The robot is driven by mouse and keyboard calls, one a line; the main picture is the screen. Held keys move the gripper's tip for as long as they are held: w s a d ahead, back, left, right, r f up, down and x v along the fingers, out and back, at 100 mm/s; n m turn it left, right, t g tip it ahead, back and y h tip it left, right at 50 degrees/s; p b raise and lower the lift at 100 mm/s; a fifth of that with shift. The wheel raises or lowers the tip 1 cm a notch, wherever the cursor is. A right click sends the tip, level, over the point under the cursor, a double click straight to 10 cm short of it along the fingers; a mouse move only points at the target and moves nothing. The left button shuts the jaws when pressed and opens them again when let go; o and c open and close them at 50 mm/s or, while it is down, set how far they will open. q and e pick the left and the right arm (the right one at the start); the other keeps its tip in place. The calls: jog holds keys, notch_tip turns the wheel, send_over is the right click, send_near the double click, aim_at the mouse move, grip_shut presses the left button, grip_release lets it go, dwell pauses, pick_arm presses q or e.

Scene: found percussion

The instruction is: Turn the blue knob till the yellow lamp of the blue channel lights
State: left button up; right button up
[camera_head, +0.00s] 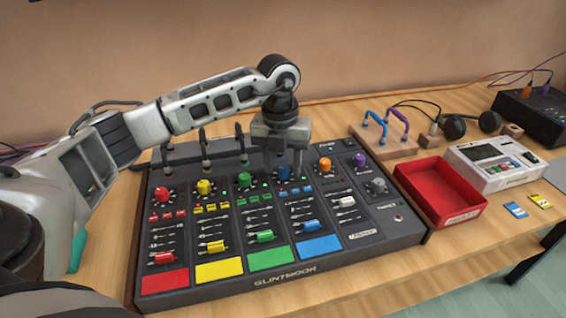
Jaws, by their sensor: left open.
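The dark mixing desk (222,293) lies on the wooden table with colored channels. The blue knob (283,173) is near the top of the blue channel, which has a blue pad (319,246) at its foot. My left gripper (284,163) points down from above at the blue knob, its fingers open and around or just above it. I cannot tell whether they touch it. The gripper hides part of the desk behind the knob. The lamps by the blue knob are too small and covered to tell whether the yellow one is lit.
The green knob (244,180) and orange knob (323,166) stand close on either side. Thin microphones (243,144) rise at the desk's back. A red tray (440,190), a white device (495,166) and headphones (455,126) are to the right.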

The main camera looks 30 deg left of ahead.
pick_arm(q)
jog(key=shift+f, duration=0.15)
grip_shut()
jog(key=m, duration=0.2)
jog(key=shift+m, duration=0.4)
jog(key=shift+w+m+b, duration=0.1)
jog(key=shift+m+b, duration=0.2)
jog(key=shift+m, duration=1.3)
